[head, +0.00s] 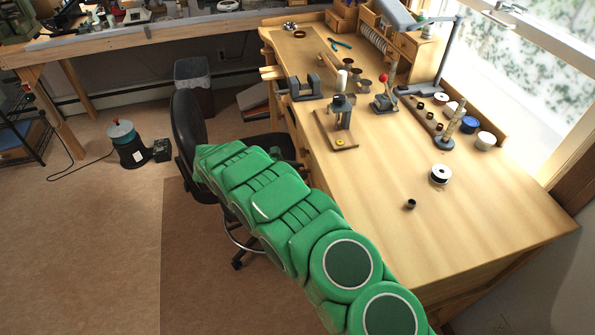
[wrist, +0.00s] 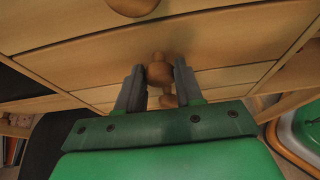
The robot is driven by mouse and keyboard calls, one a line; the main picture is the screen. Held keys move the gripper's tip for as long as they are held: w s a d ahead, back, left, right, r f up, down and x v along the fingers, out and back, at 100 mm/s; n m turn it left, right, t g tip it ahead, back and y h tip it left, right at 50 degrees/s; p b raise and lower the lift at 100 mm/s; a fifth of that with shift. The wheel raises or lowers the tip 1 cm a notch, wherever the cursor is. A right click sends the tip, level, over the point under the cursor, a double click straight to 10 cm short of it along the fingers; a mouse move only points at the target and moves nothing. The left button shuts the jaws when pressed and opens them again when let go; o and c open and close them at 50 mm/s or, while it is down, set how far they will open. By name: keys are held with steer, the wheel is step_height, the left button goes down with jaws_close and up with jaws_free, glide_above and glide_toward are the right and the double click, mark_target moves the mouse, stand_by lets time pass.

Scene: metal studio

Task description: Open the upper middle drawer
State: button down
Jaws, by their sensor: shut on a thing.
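In the wrist view, my gripper (wrist: 158,75) is shut on a round wooden knob (wrist: 160,73), with one dark finger on each side of it. The knob sits on a light wood drawer front (wrist: 90,60). Whether this drawer stands out from its neighbours is hard to tell. Another knob (wrist: 131,6) shows at the top edge of the wrist view, and a third (wrist: 168,100) shows just past the held one, partly hidden by my gripper.
The wooden workbench (head: 490,230) holds a white spool (head: 441,174), a small dark cup (head: 410,204), a lamp and several tools. A black chair (head: 187,130) stands close to the left of my arm. The floor (head: 110,240) at the left front is clear.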

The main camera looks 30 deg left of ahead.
steer(key=shift+s+a, duration=0.1)
steer(key=s+a, duration=0.6)
steer(key=shift+s+a, duration=0.2)
steer(key=shift+a, duration=0.05)
stand_by(0.4)
steer(key=c, duration=0.8)
jaws_free()
steer(key=shift+o, duration=0.2)
steer(key=v, duration=0.7)
steer(key=shift+s+a, duration=0.2)
steer(key=shift+r, duration=0.2)
